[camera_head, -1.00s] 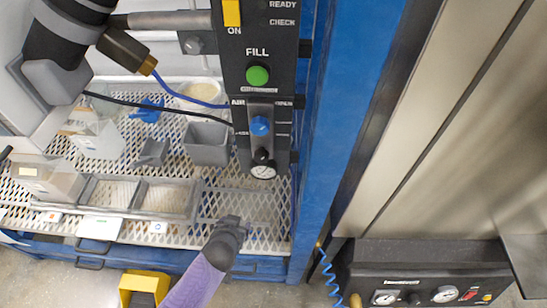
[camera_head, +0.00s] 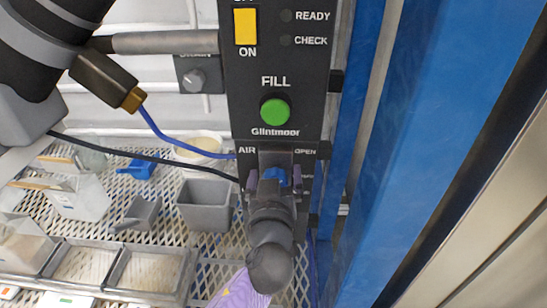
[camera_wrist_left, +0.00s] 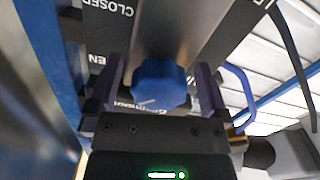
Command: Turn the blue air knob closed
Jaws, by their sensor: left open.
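The blue air knob (camera_head: 276,175) is on the black control panel (camera_head: 240,105), under the green FILL button, between the AIR and OPEN labels. My left gripper (camera_head: 274,184) reaches up from below, with one purple-tipped finger on each side of the knob. In the left wrist view the knob (camera_wrist_left: 160,84) sits between the two open fingers, with a gap showing on each side. A pale line shows on the knob's face. The word CLOSED is readable near the top of that view. In the head view my gripper hides the panel below the knob. My right gripper is not in view.
The green FILL button (camera_head: 275,111) and yellow switch (camera_head: 245,27) are above the knob. A blue post (camera_head: 440,120) stands to the right. A grey bin (camera_head: 205,207) and several trays stand on the mesh shelf at left. A dark cable crosses left of the panel.

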